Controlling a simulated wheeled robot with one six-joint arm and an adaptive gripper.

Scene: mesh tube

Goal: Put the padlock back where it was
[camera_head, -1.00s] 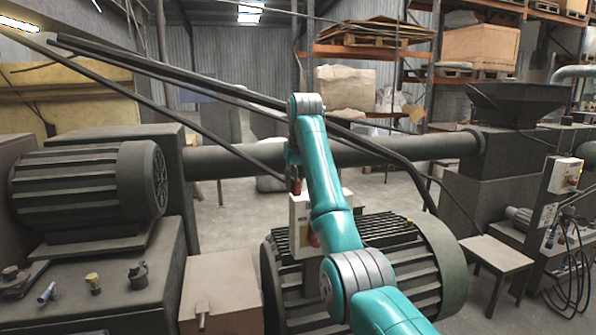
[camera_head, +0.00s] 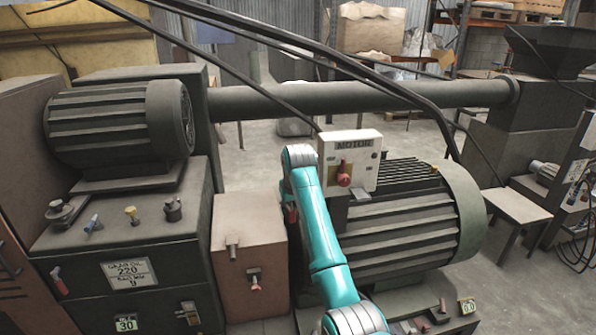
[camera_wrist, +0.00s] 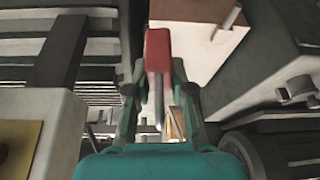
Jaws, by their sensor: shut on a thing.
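A red padlock (camera_wrist: 158,50) is held in my gripper (camera_wrist: 160,78) in the wrist view, its red body up and a thin grey shackle pointing down between the fingers. My gripper is shut on it. In the head view a small bit of red (camera_head: 291,213) shows at the left edge of my arm, left of and below the motor switch box (camera_head: 352,150); the rest of the gripper there is hidden. The switch box is pale, labelled MOTOR, with a red rotary switch (camera_head: 344,175) on its front.
A brown box (camera_head: 245,232) with small valves stands left of my arm. A ribbed motor (camera_head: 405,220) lies to the right. A grey cabinet (camera_head: 130,265) with coloured knobs stands at left. Dark slanting bars (camera_head: 300,45) cross above.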

